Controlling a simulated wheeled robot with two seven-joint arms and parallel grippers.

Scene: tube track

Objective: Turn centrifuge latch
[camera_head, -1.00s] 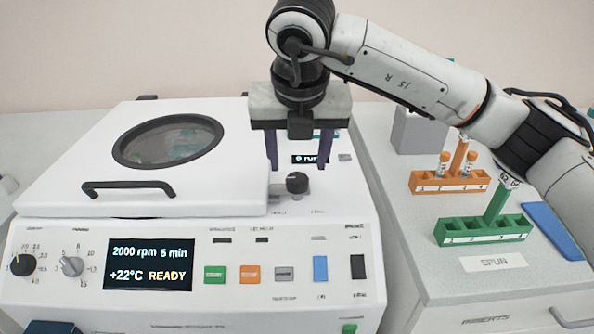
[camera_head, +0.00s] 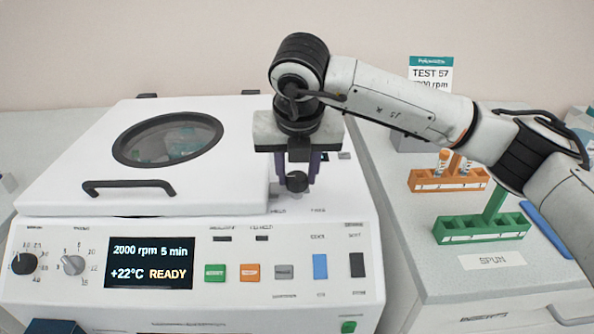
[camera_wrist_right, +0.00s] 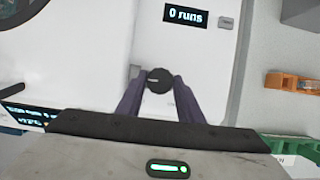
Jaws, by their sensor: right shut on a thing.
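The white centrifuge (camera_head: 60,235) stands with its lid (camera_head: 70,150) down and its display reading READY. The latch is a round black knob (camera_head: 297,181) on the top deck, just right of the lid. My right gripper (camera_head: 296,178) points down over it, and its purple fingers are shut on the knob from both sides. In the right wrist view, the knob (camera_wrist_right: 159,81) sits between the fingertips, with a light mark on its face. My left gripper is not in view.
An orange rack (camera_head: 425,182) with capped tubes and a green rack (camera_head: 480,229) stand on the right bench. A blue pad (camera_head: 545,228) lies beside them. A small display (camera_wrist_right: 186,15) reads 0 runs behind the knob. The lid handle (camera_head: 128,184) is left of the gripper.

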